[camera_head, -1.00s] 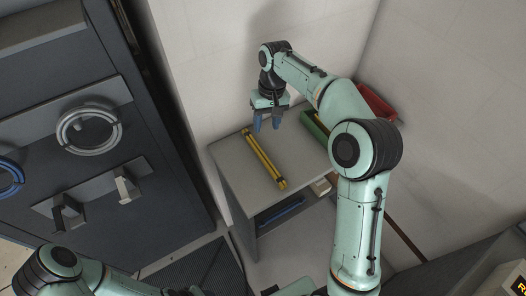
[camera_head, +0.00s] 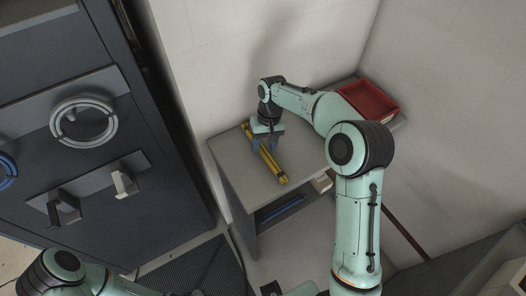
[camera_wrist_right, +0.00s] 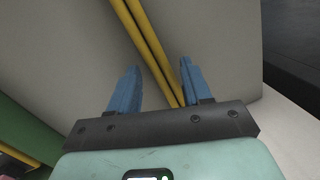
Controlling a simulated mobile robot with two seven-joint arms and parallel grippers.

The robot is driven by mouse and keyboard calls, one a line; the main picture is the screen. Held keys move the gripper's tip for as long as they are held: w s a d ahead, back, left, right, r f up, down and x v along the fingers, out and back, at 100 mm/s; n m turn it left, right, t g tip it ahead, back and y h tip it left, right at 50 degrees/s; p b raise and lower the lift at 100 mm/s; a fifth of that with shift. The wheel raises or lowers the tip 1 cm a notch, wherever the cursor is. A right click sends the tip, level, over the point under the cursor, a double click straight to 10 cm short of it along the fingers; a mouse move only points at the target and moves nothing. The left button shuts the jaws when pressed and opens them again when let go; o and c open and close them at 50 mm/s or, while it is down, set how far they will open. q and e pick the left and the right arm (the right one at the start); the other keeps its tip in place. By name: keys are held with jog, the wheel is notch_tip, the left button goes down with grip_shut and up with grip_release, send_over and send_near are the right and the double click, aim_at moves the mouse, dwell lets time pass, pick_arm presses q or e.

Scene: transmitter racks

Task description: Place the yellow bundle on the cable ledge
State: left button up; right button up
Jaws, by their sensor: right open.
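The yellow bundle (camera_head: 276,170), long thin rods, lies on a grey table (camera_head: 232,166). My right gripper (camera_head: 264,147) points down over its middle and hides part of it. In the right wrist view the bundle (camera_wrist_right: 150,40) runs between the two open blue fingers (camera_wrist_right: 159,66); I cannot tell whether they touch it. The dark rack at the left has a grey ledge (camera_head: 90,190) with two bracket-like hooks; I cannot tell for sure that this is the cable ledge. My left arm shows at the lower left; its gripper is out of view.
A silver coil (camera_head: 84,122) and a blue coil (camera_head: 7,170) hang on the rack. A red bin (camera_head: 368,100) stands at the table's back right. A green bin (camera_wrist_right: 22,135) shows in the wrist view. Walls close in behind. A blue item (camera_head: 282,209) lies below the tabletop.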

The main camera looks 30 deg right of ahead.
aim_at(264, 148)
jog(key=shift+f, duration=0.45)
jog(key=shift+c, duration=0.4)
grip_shut()
jog(key=shift+r, duration=0.15)
pick_arm(q)
jog(key=w+r+p, duration=0.3)
jog(key=w+r, duration=0.1)
jog(key=shift+r+p, duration=0.3)
jog(key=shift+r, duration=0.05)
pick_arm(e)
notch_tip(264, 148, up, 20)
